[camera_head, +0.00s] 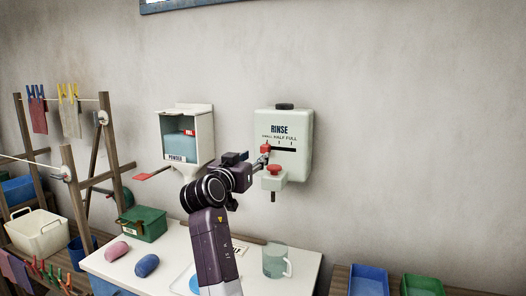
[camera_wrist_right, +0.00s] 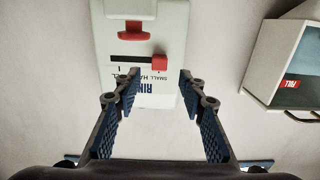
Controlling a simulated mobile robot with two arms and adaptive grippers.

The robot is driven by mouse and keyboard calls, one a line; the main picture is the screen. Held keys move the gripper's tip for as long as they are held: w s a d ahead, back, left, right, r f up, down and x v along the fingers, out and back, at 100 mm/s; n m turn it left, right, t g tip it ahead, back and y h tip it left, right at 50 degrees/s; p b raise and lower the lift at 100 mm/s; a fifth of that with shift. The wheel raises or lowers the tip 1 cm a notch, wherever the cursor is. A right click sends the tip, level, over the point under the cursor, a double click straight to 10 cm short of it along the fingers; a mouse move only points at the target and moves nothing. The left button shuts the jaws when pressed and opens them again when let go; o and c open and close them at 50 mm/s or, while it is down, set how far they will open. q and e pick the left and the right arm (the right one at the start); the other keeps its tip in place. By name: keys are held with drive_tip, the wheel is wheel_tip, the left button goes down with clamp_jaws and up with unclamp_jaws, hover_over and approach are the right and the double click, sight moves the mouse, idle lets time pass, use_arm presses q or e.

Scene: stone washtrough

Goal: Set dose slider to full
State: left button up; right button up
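The rinse dispenser (camera_head: 302,140) is a pale green wall box with a black slot under the words SMALL, HALF and FULL. Its red dose slider (camera_head: 265,148) sits at the SMALL end, the slot's left end in the head view. The wrist view shows the dispenser (camera_wrist_right: 178,25) upside down, with the slider (camera_wrist_right: 159,62) at the right end of the slot. My right gripper (camera_wrist_right: 160,82) is open and empty, its fingertips just short of the slider, which lies between them in the picture. Contact is not visible. My left gripper is out of view.
A red push knob (camera_head: 274,168) sits on the dispenser's spout just below the slot. A powder dispenser (camera_head: 203,142) with a red lever (camera_head: 153,174) hangs to the left. A glass mug (camera_head: 273,260) stands on the white counter (camera_head: 305,262) below. The wall to the right is clear.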

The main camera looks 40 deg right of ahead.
sight(264, 150)
drive_tip(key=p+x, duration=0.1)
drive_tip(key=x, duration=0.3)
drive_tip(key=p+x, duration=0.1)
drive_tip(key=x, duration=0.2)
drive_tip(key=shift+s+r+p, duration=0.1)
drive_tip(key=shift+r+p, duration=0.2)
drive_tip(key=shift+w+d+f, duration=0.1)
drive_tip(key=shift+w+d, duration=0.1)
drive_tip(key=shift+d, duration=0.15)
clamp_jaws()
